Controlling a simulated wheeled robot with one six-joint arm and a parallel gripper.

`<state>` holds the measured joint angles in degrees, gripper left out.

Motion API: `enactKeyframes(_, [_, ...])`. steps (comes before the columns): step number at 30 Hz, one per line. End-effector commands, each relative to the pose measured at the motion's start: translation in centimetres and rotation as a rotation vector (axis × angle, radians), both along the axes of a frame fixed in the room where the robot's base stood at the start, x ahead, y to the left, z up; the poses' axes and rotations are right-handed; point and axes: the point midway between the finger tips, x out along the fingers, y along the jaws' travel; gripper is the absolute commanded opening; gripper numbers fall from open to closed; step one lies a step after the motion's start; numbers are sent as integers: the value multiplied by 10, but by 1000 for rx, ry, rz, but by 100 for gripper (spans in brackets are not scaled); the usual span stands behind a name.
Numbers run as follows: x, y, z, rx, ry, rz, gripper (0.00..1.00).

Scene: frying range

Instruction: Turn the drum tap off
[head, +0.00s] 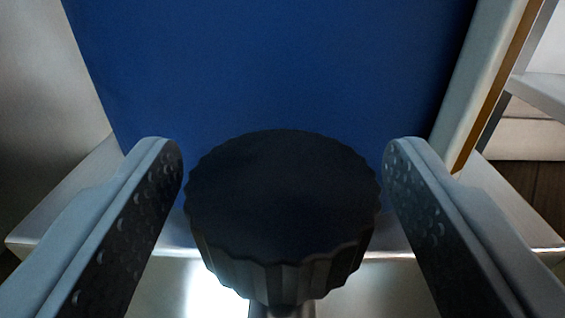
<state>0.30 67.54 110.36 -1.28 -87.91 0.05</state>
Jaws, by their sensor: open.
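The drum tap (283,195) is a dark round knob with a ridged edge, in the lower middle of the head view. A short stem (282,310) shows below it at the bottom edge. My gripper (283,165) is open, with one finger on each side of the knob. The left finger stands close to the knob's left edge and the right finger close to its right edge. I cannot tell whether either finger touches it.
A large blue drum or panel (275,65) fills the view behind the knob. A pale metal ledge (520,235) runs below it. A pale upright panel with a brown edge (490,80) stands at the right, and a grey wall (40,90) at the left.

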Motion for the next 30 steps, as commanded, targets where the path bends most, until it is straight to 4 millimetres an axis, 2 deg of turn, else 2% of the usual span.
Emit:
enactKeyframes(5, [0,0,0,0,0,0,65])
enactKeyframes(12, [0,0,0,0,0,0,20])
enactKeyframes(20, [1,2,0,0,0,-41,21])
enactKeyframes(30, [1,4,0,-1,0,-238,21])
